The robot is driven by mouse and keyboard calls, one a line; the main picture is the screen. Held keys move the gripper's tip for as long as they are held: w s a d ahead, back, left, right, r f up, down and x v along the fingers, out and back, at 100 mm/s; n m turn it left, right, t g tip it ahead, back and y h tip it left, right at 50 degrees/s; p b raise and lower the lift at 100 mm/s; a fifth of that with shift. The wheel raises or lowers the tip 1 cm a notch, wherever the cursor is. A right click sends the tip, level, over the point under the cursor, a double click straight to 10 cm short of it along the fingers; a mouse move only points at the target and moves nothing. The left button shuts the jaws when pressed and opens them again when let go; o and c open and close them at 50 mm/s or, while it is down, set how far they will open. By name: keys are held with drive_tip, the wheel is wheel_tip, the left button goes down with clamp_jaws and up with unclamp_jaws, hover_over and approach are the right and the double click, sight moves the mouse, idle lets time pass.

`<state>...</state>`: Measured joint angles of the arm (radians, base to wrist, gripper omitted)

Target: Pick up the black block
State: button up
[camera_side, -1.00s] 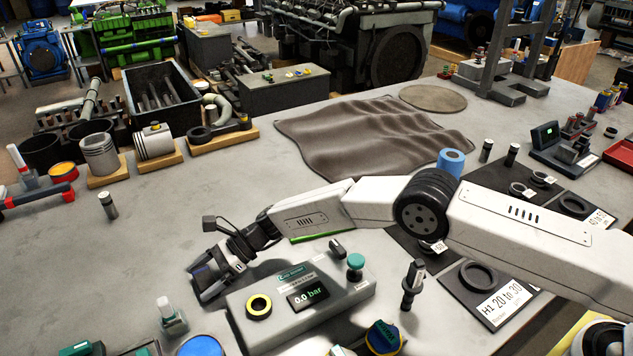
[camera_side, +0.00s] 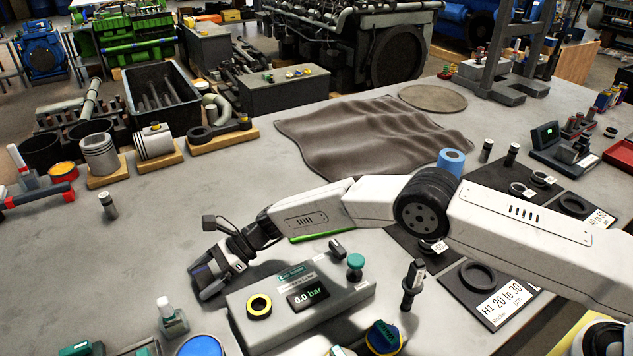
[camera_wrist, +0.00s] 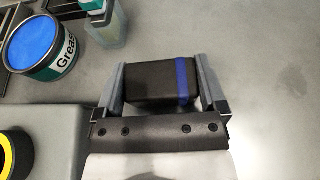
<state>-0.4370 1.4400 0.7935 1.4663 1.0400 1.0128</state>
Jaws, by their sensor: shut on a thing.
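The black block (camera_wrist: 150,81) has a blue band near its right end in the wrist view. It lies between the two fingers of my gripper (camera_wrist: 159,88), which is shut on it, one finger at each end. In the side view my gripper (camera_side: 205,282) is low over the grey table, just left of the grey pressure box. The block is mostly hidden by the fingers there. I cannot tell from the side view whether it touches the table.
The grey pressure box (camera_side: 335,308) reading 0.0 bar stands close to the right of my gripper. A blue-topped grease tin (camera_wrist: 42,40) and a small bottle (camera_side: 172,318) stand nearby. A brown cloth (camera_side: 365,140) lies further back.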

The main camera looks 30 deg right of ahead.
sight(203, 276)
drive_tip(key=shift+r, duration=1.6)
drive_tip(key=shift+s+d+r, duration=0.25)
drive_tip(key=shift+s+r, duration=0.15)
drive_tip(key=shift+r, duration=0.15)
drive_tip(key=s+d+r, duration=0.7)
drive_tip(key=s+r, duration=0.1)
drive_tip(key=s, duration=0.3)
drive_tip(key=shift+r, duration=0.3)
drive_tip(key=shift+d, duration=0.15)
